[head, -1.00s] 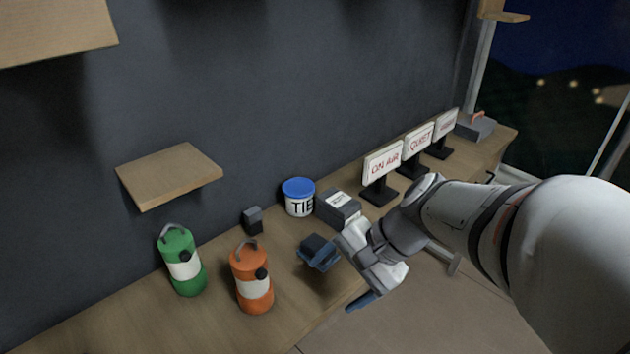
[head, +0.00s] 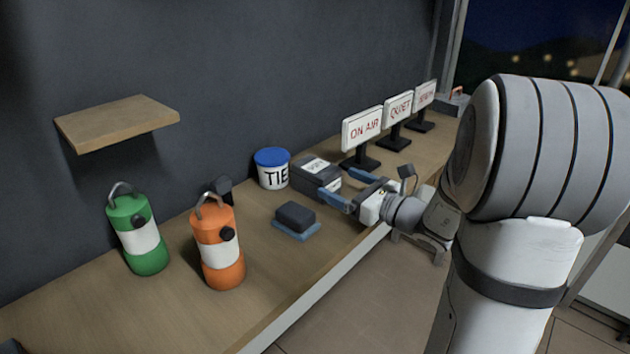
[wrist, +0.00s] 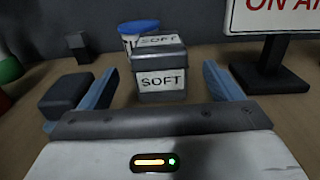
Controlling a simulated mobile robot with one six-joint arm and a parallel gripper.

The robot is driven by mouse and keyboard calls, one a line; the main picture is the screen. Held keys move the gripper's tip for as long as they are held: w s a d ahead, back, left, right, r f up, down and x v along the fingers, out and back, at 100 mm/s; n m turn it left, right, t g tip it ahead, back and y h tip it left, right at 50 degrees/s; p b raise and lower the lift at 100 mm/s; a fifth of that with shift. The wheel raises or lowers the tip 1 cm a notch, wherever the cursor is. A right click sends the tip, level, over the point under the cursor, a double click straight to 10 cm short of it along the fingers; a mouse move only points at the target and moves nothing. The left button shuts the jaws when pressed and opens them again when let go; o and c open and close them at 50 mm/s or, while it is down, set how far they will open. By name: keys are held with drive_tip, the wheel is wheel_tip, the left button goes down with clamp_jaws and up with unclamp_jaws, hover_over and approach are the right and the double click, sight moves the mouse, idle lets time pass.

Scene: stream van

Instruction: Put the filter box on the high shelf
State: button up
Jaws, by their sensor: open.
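A dark grey box (head: 312,178) with white labels, which read SOFT in the wrist view (wrist: 162,82), sits on the bench; it seems to be the filter box. My gripper (head: 350,189) is low over the bench at the box's right end, open, with its blue fingers pointing at it. In the wrist view the box stands between and just beyond the two fingers, with no visible contact. A small wooden shelf (head: 118,122) is on the wall at left. No higher shelf shows now, though a higher board was in the earlier head view.
A blue-lidded TIE tub (head: 272,170) stands behind the box. A dark block on a blue base (head: 296,219) lies in front. Orange (head: 218,245) and green (head: 138,238) canisters stand left. An ON AIR sign (head: 362,132) and other signs stand right.

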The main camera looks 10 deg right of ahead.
sight(316, 173)
drive_tip(key=x, duration=0.8)
drive_tip(key=shift+a+f, duration=0.1)
drive_tip(key=shift+f, duration=0.1)
drive_tip(key=shift+s, duration=0.1)
drive_tip(key=c, duration=1.2)
drive_tip(key=shift+c, duration=0.4)
drive_tip(key=shift+r, duration=0.15)
